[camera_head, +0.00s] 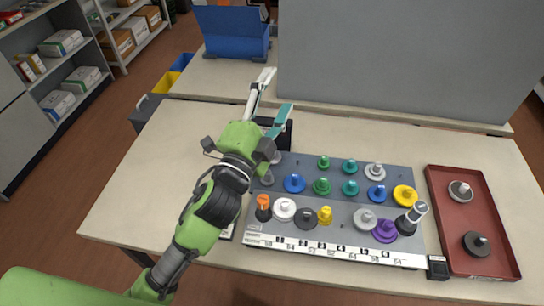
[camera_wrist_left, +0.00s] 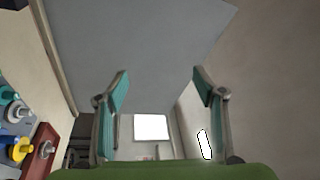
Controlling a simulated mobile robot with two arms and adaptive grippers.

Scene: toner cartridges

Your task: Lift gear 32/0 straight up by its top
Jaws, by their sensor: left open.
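Several gears with top knobs stand on a grey board (camera_head: 340,232). They include a white one (camera_head: 284,207), a dark grey one (camera_head: 306,217), blue ones (camera_head: 294,183), green ones (camera_head: 322,186), purple (camera_head: 384,231) and yellow (camera_head: 405,195) ones. The board's labels are too small to tell which gear is 32/0. My left gripper (camera_head: 274,96) is open and empty, raised beyond the board's far left corner, apart from every gear. In the left wrist view my gripper (camera_wrist_left: 160,74) has nothing between its fingers. My left forearm partly covers the board's left end.
A red tray (camera_head: 510,262) at the right holds a grey gear (camera_head: 461,191) and a dark one (camera_head: 477,243). A tall grey panel (camera_head: 400,60) stands behind the table (camera_head: 150,180). A blue bin (camera_head: 233,35) stands at the back. The table's left part is clear.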

